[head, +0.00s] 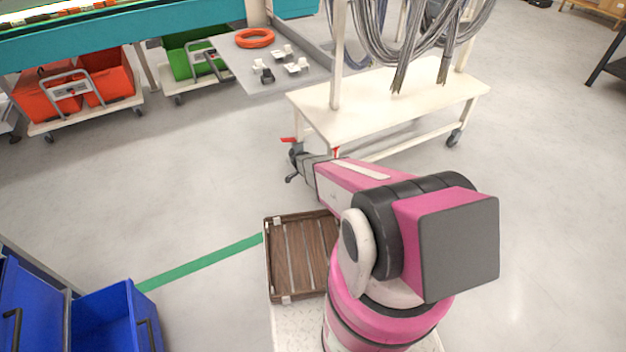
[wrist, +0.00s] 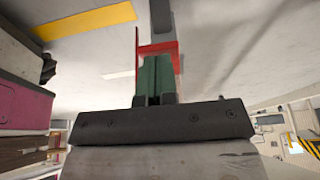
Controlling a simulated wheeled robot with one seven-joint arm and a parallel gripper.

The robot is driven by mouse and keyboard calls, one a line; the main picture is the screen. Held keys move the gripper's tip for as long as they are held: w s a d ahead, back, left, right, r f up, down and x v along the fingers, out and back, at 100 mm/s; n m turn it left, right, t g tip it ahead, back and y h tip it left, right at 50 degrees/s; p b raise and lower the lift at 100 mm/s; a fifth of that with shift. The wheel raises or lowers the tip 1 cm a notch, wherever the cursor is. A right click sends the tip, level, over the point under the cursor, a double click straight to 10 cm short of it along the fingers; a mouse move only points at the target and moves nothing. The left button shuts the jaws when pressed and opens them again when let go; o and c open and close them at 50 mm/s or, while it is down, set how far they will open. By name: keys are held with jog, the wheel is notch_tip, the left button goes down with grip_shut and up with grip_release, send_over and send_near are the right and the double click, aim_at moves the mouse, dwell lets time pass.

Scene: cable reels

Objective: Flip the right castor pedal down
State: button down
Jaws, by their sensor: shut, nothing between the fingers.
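The white cart (head: 390,100) has two small red castor pedals at its near end in the head view. The left pedal (head: 288,140) sticks out to the left. The right pedal (head: 336,152) shows only in part above my pink arm. In the wrist view a red pedal-like piece (wrist: 160,47) lies just at or beyond the tips of my gripper (wrist: 155,60). I cannot tell whether they touch, or which pedal it is. The green fingers are together, with nothing between them. In the head view my wrist is low by the cart's near end, and the fingertips are not clear.
Cables hang above the cart. A brown slatted crate (head: 300,255) lies near my arm's base. Blue bins (head: 115,310) stand at lower left, and red bins (head: 75,85) and a green bin (head: 195,60) on trolleys at the back left. Open floor lies left of the cart.

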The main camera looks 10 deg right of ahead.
jog(key=shift+a+f, duration=0.15)
jog(key=shift+f, duration=0.1)
jog(key=shift+s+a+f, duration=0.1)
jog(key=shift+a+f, duration=0.05)
jog(key=shift+f, duration=0.55)
jog(key=shift+s+a+f, duration=0.1)
jog(key=shift+a+f, duration=0.05)
jog(key=shift+f, duration=0.5)
jog(key=shift+f, duration=0.1)
